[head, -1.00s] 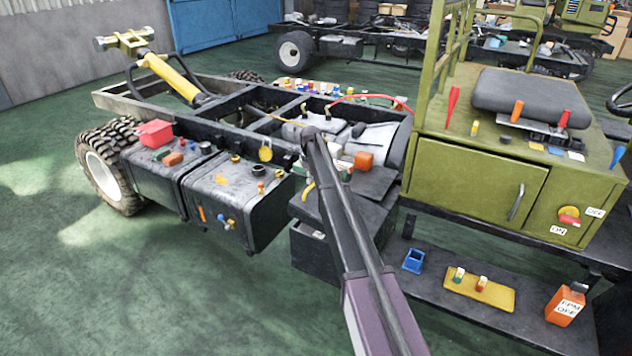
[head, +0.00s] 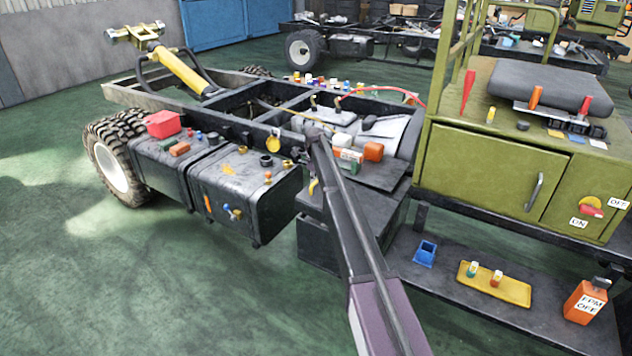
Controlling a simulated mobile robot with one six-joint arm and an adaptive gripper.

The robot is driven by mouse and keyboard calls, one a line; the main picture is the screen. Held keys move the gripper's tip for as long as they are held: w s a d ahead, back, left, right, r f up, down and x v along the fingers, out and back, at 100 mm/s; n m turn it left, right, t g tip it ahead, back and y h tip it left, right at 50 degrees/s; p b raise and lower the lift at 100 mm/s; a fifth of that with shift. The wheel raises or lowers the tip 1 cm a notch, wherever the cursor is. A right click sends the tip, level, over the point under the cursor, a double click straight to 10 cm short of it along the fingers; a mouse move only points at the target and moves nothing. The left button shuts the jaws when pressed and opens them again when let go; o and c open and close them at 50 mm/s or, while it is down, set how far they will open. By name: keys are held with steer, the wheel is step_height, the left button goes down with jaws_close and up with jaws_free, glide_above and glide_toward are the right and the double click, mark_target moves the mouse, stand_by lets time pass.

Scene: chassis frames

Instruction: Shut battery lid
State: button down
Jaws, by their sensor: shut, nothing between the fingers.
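A black box (head: 318,248) beside the chassis rail, right of the two dark tanks, looks like the battery box. A dark flat panel (head: 378,177) at its top right may be the lid. I cannot tell clearly whether it stands open, as my arm crosses in front of the box. A yellow hook-like part (head: 313,187) shows at the box's left edge. My dark arm link rises from the bottom to a rounded end near the chassis rail. My gripper's fingers cannot be made out, and any contact with the panel is hidden.
An orange block (head: 373,151) and a white-labelled block (head: 347,160) sit beside the panel. A green cabinet (head: 490,170) stands at right. Green floor is clear at front left.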

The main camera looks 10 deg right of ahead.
steer(key=shift+r, duration=0.15)
step_height(320, 180, up, 4)
steer(key=p, duration=0.4)
steer(key=shift+w+a+r+p, duration=0.1)
steer(key=shift+p, duration=0.2)
steer(key=w+a+r+p, duration=0.5)
steer(key=a+r+p, duration=0.1)
stand_by(0.3)
steer(key=shift+s, duration=0.1)
steer(key=s+d+n, duration=0.3)
steer(key=s+n, duration=0.5)
steer(key=s, duration=1)
steer(key=s+d+n, duration=0.4)
steer(key=s+n, duration=0.5)
steer(key=s, duration=0.9)
steer(key=s+d+n, duration=0.3)
steer(key=s+n, duration=0.5)
steer(key=s, duration=1.1)
steer(key=shift+d+n, duration=0.2)
steer(key=shift+n, duration=0.1)
steer(key=shift+w, duration=0.1)
